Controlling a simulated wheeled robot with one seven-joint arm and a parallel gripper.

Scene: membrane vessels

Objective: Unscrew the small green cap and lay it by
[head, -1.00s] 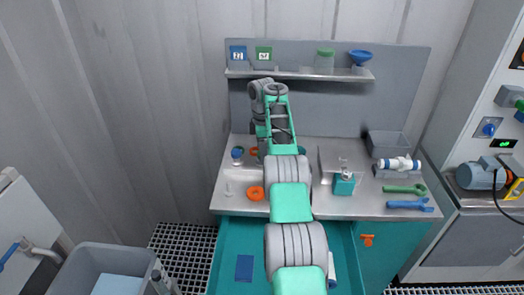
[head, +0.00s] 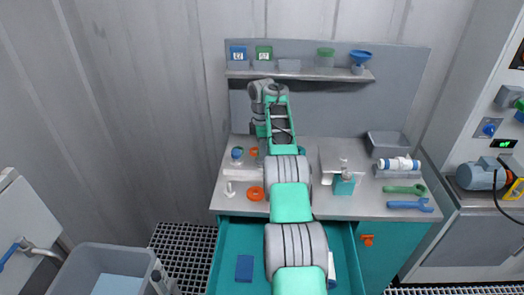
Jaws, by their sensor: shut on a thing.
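My gripper (head: 261,143) is low over the back left of the bench, below my bent wrist. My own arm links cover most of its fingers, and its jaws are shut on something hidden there. I cannot make out the small green cap or the part it sits on. A clear jar with a green lid (head: 325,52) stands on the shelf, away from my gripper.
An orange ring (head: 256,193) and a small white fitting (head: 229,189) lie at the bench's front left. A blue-topped piece (head: 237,154) stands behind them. Green (head: 405,189) and blue (head: 410,205) wrenches lie at the right. A drawer (head: 228,240) is open below.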

